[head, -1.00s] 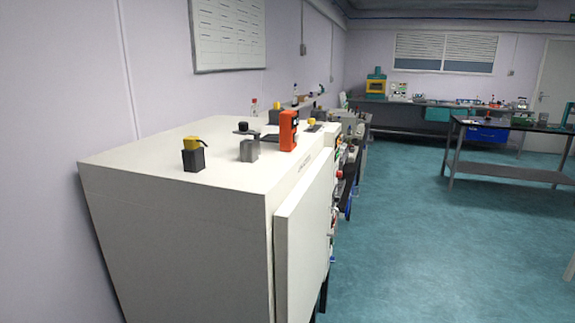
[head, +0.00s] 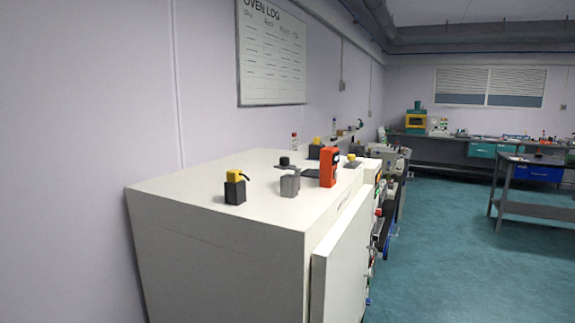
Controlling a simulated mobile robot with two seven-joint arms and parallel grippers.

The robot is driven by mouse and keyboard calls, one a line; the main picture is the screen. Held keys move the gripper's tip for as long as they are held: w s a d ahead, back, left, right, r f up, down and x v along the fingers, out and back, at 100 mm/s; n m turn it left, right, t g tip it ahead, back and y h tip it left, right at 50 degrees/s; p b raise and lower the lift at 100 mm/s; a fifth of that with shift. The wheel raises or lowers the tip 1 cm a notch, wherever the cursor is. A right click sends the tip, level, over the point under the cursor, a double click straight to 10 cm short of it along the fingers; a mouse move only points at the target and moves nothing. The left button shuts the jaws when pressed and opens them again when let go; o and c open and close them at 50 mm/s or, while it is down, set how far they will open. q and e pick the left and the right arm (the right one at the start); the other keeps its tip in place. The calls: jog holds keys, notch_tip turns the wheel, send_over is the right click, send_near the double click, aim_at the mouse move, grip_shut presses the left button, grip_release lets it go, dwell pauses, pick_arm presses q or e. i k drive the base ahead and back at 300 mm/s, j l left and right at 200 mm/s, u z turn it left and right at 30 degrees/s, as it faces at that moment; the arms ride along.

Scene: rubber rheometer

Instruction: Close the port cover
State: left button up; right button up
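I cannot make out a port cover for certain. A large white cabinet (head: 220,250) stands against the left wall, with a white door panel (head: 342,262) on its right side. On its top are a black block with a yellow top (head: 235,187), a grey block (head: 290,184) beside a small black-knobbed piece (head: 284,162), and an upright orange device (head: 328,167). Whether any of these is the port cover, I cannot tell. Neither of my grippers shows in the head view.
A wall chart headed "OVEN LOG" (head: 272,52) hangs above the cabinet. Other equipment stands behind it along the wall. A dark bench with a blue drawer (head: 538,173) is at the right. The teal floor (head: 450,270) between is clear.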

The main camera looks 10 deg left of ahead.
aim_at(285, 161)
jog(key=u, duration=0.65)
jog(key=i+l+u, duration=0.1)
jog(key=l+u, duration=0.75)
jog(key=k+l+u, duration=0.1)
jog(key=l+u, duration=0.3)
jog(key=l, duration=0.4)
jog(key=k+l, duration=0.1)
jog(key=l, duration=0.85)
jog(key=k+l+u, duration=0.1)
jog(key=l, duration=0.4)
